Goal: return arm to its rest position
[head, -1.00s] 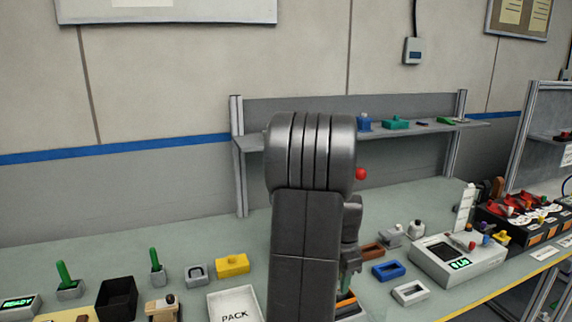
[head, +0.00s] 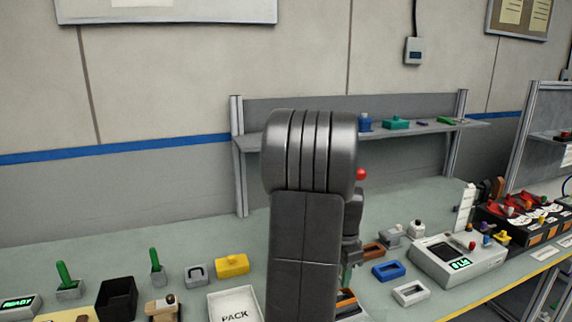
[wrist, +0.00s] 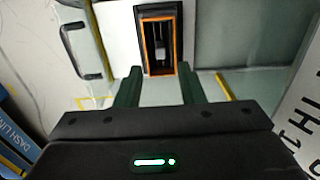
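My gripper shows in the wrist view (wrist: 158,82) with its two green fingers spread apart and nothing between them. Beyond the fingertips is a black slotted holder with an orange rim (wrist: 146,55) on a white surface. The fingers appear apart from it. In the head view my dark arm stands upright in the middle and hides most of the gripper; only a small green part shows at its right side. Part of an orange-edged item (head: 346,297) shows beside the arm, low on the bench.
The bench holds a white PACK tray (head: 235,307), a black bin (head: 117,298), a yellow block (head: 232,265), a blue frame (head: 388,271) and a grey console with a green display (head: 455,262). A raised shelf (head: 410,128) stands behind my arm. The rear left bench is clear.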

